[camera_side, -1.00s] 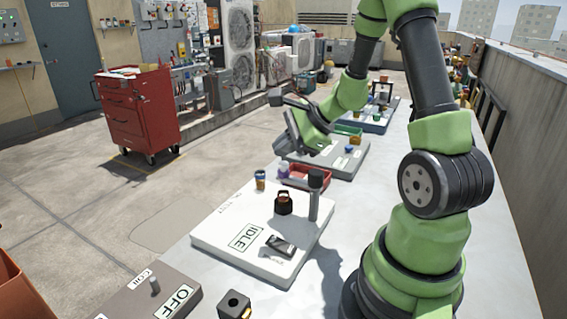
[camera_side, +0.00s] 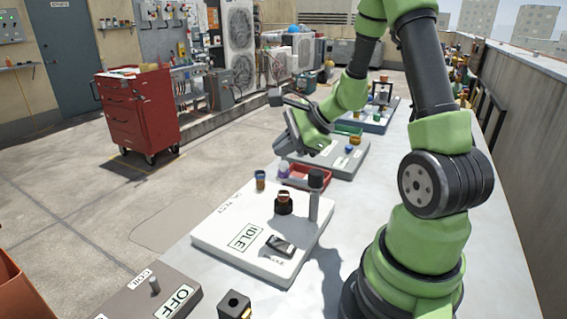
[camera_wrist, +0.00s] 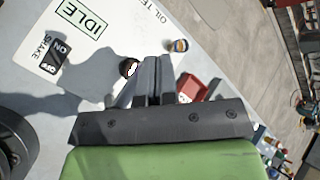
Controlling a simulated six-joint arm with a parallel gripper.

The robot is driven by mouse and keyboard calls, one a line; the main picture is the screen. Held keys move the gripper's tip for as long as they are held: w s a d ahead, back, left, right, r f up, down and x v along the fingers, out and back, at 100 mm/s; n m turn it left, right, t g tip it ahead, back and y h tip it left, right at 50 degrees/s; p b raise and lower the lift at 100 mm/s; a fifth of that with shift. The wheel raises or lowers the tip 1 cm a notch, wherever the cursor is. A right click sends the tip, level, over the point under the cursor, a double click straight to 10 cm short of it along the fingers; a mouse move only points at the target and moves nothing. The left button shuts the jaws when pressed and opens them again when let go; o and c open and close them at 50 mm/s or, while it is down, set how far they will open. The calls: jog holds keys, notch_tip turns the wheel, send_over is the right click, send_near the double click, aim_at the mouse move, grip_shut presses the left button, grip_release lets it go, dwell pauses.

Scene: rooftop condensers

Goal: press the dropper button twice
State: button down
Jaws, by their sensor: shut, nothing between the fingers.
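A white board (camera_side: 209,238) marked OIL TEST lies on the bench; it also fills the left of the wrist view (camera_wrist: 105,52). It carries a sign reading IDLE (camera_side: 244,237), a black rocker switch (camera_side: 281,245) marked SHAKE, a small brown bottle (camera_side: 284,204) and a grey post with a black top (camera_side: 314,200). Which part is the dropper button I cannot tell for sure; the black-topped post may be the dropper. My gripper (camera_side: 284,148) is shut and empty, raised above the bench beyond the board's far edge. In the wrist view its fingers (camera_wrist: 154,62) appear beside the bottle's dark top (camera_wrist: 128,68).
A blue-and-orange vial (camera_side: 260,180) stands at the board's far corner. A red tray (camera_side: 305,180) lies just beyond. A grey board (camera_side: 345,165) with small parts is farther back. A board marked OFF (camera_side: 135,300) and a dark block (camera_side: 234,305) are in front.

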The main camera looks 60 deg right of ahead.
aim_at(284, 164)
jog(key=shift+f, duration=0.1)
jog(key=shift+f, duration=0.3)
jog(key=shift+f, duration=0.6)
dwell(0.7)
jog(key=shift+r, duration=1.05)
jog(key=shift+r, duration=2.5)
dwell(0.6)
